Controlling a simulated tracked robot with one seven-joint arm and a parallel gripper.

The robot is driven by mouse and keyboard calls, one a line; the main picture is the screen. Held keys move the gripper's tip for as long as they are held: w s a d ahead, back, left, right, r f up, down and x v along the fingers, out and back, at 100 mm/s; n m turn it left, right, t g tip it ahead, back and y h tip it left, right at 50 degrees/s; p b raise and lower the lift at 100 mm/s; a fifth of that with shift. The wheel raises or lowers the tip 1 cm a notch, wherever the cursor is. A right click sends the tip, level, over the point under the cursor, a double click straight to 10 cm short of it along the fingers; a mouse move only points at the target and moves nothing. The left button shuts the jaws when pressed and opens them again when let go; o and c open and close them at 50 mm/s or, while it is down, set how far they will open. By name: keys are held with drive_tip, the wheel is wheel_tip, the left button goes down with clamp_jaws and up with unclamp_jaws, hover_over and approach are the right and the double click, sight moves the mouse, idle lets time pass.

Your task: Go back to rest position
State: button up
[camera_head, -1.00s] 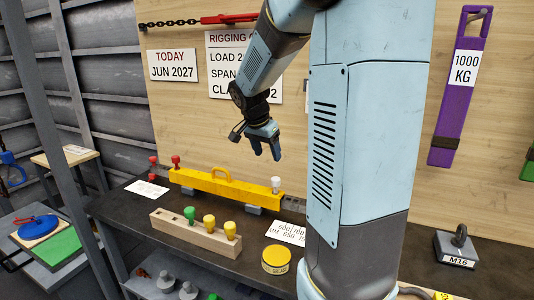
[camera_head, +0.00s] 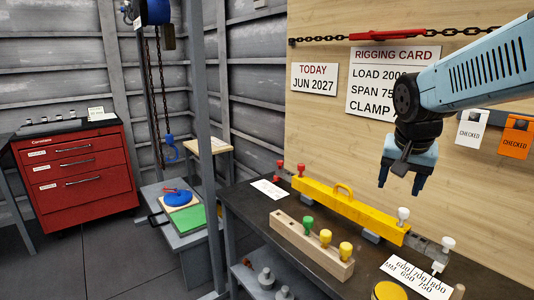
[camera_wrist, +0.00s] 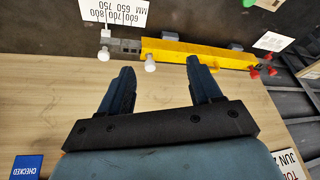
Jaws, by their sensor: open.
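My gripper (camera_head: 401,181) is open and empty in the head view. It hangs with its fingers down, above the dark workbench (camera_head: 262,207) and in front of the wooden board. Below it lies the yellow beam (camera_head: 350,207) with a handle on top. The beam has red knobs at its left end and a white knob (camera_head: 403,214) at its right end. In the wrist view the two dark fingers (camera_wrist: 158,88) stand apart with nothing between them, and the yellow beam (camera_wrist: 195,54) lies beyond the fingertips.
A wooden block (camera_head: 310,247) with green and yellow knobs stands in front of the beam. A yellow tin (camera_head: 389,291) and a number card (camera_head: 416,277) lie on the bench at right. A red tool cabinet (camera_head: 77,172) stands far left. A grey post (camera_head: 206,130) rises left of the bench.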

drive_tip(key=s+a+n+t+y, duration=0.1)
drive_tip(key=s+a+n, duration=0.4)
drive_tip(key=s, duration=0.5)
drive_tip(key=shift+a+n+t+y, duration=0.2)
drive_tip(key=shift+n+t+y, duration=0.1)
drive_tip(key=shift+n, duration=0.1)
drive_tip(key=shift+r, duration=0.1)
